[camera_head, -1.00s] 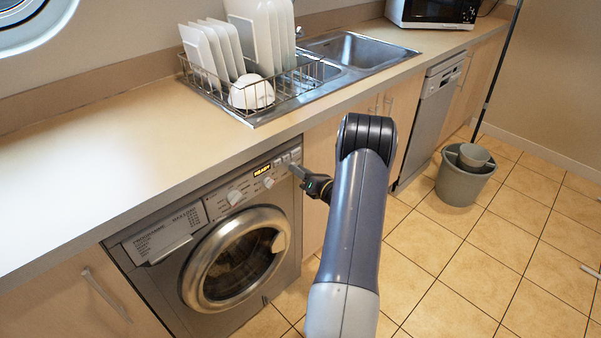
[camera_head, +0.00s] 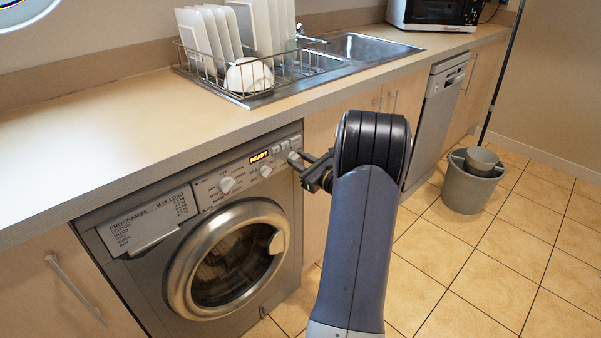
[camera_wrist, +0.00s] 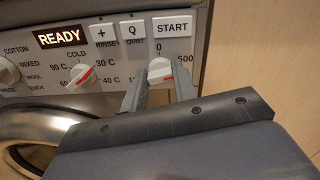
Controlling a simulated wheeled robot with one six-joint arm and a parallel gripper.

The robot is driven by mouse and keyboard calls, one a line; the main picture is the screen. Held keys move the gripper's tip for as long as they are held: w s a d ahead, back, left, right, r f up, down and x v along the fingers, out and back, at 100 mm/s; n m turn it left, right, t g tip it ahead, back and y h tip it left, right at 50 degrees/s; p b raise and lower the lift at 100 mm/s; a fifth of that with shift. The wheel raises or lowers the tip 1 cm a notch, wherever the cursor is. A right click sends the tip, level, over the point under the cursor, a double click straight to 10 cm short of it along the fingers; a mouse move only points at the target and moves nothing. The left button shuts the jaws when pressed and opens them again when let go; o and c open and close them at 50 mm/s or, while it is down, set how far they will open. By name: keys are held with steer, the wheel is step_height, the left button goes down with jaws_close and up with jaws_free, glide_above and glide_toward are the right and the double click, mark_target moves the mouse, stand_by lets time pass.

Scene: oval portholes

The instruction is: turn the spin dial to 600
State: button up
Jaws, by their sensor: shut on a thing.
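The spin dial (camera_wrist: 161,70) is a white round knob with a red mark, at the right end of the washing machine's panel, below the START button. Labels 0 above and what looks like 500 or 600 to the right show around it; the lower-left label is partly hidden. My gripper (camera_wrist: 160,74) has one finger on each side of the dial and is shut on it. In the head view, my gripper (camera_head: 299,161) reaches the panel's right end, and the dial is mostly hidden there. The red mark's exact setting is hard to read.
The temperature dial (camera_wrist: 82,77) and programme dial (camera_wrist: 8,72) sit to the left. The display (camera_wrist: 59,37) reads READY. The round door (camera_head: 228,258) is below. The counter (camera_head: 110,140) overhangs the panel. A bucket (camera_head: 466,187) stands on the floor at right.

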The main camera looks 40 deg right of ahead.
steer(key=shift+n+b, duration=1.1)
steer(key=shift+b, duration=0.15)
steer(key=o, duration=1)
steer(key=shift+s, duration=0.1)
steer(key=s+p, duration=0.1)
steer(key=s, duration=0.9)
steer(key=shift+s+d, duration=0.3)
steer(key=shift+d, duration=0.05)
